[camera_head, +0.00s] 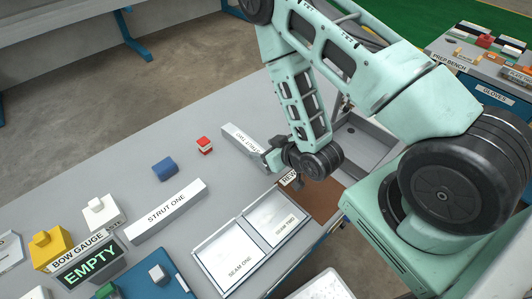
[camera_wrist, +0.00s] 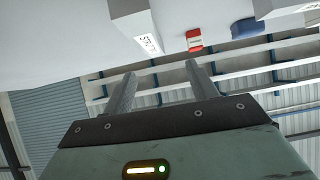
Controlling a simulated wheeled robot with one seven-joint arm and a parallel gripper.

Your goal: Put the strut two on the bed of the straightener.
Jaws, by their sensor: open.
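Strut two (camera_head: 238,137), a long pale grey bar with its name on it, lies on the grey table left of my arm. My gripper (camera_head: 270,158) is at its near right end, partly hidden by my wrist. In the wrist view, the open fingers (camera_wrist: 158,78) have nothing between them. The end of a pale bar (camera_wrist: 135,25), which looks like strut two, is ahead of the left finger; whether they touch is unclear. I cannot make out a thing labelled straightener, nor its bed.
Strut one (camera_head: 166,211) lies nearer on the table. A blue block (camera_head: 165,168) and a red-and-white block (camera_head: 204,145) are left of strut two. The bow gauge (camera_head: 91,264) reads EMPTY. Bare table lies at upper left.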

